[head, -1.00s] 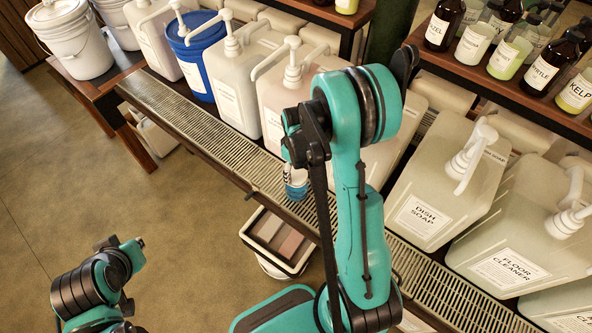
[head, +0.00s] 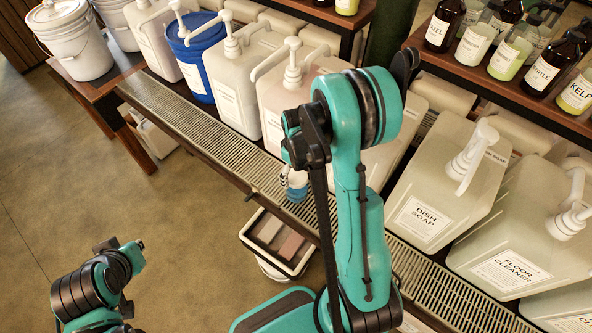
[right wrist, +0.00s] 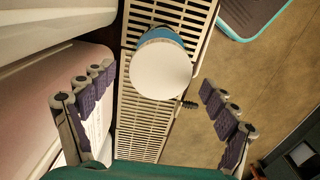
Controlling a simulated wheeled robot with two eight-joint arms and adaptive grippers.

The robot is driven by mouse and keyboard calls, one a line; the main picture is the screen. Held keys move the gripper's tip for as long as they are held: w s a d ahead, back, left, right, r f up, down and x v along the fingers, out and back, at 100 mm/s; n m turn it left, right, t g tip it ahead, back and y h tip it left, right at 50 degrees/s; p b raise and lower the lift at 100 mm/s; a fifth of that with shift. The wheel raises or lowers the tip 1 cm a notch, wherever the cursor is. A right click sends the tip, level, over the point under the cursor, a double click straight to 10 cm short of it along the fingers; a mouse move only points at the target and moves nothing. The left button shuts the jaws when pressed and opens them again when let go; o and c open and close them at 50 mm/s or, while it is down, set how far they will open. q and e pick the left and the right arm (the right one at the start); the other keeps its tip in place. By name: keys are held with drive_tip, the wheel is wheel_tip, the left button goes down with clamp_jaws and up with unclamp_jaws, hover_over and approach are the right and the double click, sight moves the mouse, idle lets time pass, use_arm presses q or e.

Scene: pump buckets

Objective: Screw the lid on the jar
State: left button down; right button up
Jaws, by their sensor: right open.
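The jar stands on the slatted metal grate at the shelf's front. In the right wrist view its white round lid (right wrist: 162,70) is seen from above, covering most of the jar, with a blue band (right wrist: 158,34) showing behind it. In the head view the small white and blue jar (head: 297,188) is partly behind my right arm. My right gripper (right wrist: 157,84) is open, its dark padded fingers on either side of the lid and apart from it. Whether the lid is threaded on or just resting cannot be told. Only part of my left arm shows, without a discernible gripper.
Large pump jugs (head: 426,200) line the shelf behind the grate (head: 190,112). A blue bucket (head: 205,55) and white bucket (head: 72,42) stand at the left. A tray of coloured blocks (head: 278,243) is below the grate. Small bottles (head: 510,55) fill the upper shelf. The floor at left is clear.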

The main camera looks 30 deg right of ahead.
sight(295, 177)
wheel_tip(295, 177, up, 12)
idle(0.5)
drive_tip(key=shift+s+a, duration=0.1)
drive_tip(key=s+a+m+t+b, duration=0.4)
drive_tip(key=s+a+t+b, duration=0.2)
drive_tip(key=s+a+b, duration=0.3)
drive_tip(key=shift+s+a+f+t, duration=0.2)
drive_tip(key=shift+s+a+t, duration=0.25)
drive_tip(key=shift+s, duration=0.5)
drive_tip(key=shift+o, duration=1.2)
drive_tip(key=shift+s+a+m, duration=0.15)
drive_tip(key=shift+a+m, duration=0.05)
drive_tip(key=shift+m, duration=0.1)
